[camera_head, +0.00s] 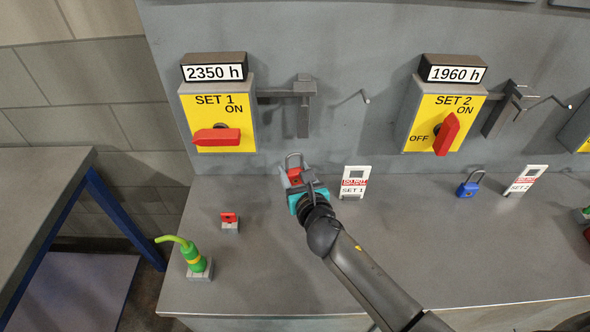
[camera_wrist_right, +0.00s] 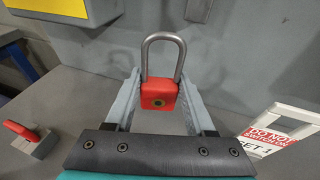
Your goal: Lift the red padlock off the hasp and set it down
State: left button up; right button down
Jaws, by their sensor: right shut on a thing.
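The red padlock (camera_head: 294,175) has a grey shackle and is upright between the fingers of my right gripper (camera_head: 298,178). In the right wrist view the padlock (camera_wrist_right: 158,93) sits between both fingers, shackle up, and the gripper is shut on it. It is clear of the hasp (camera_head: 304,105) beside the SET 1 switch box (camera_head: 217,118). The padlock is low over the grey bench (camera_head: 270,270), near the wall; I cannot tell whether it touches the bench. My left gripper is not in view.
A DO NOT SWITCH sign (camera_head: 355,182) stands just right of the padlock. A blue padlock (camera_head: 468,188) is farther right.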

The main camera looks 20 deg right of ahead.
jog(key=shift+f+b, duration=2.4)
jog(key=shift+f, duration=0.4)
jog(key=shift+c, duration=0.9)
grip_release()
jog(key=shift+f, duration=0.1)
jog(key=shift+s, duration=0.15)
jog(key=p+v, duration=0.1)
jog(key=v, duration=1.2)
jog(key=shift+s, duration=0.1)
jog(key=shift+v, duration=0.9)
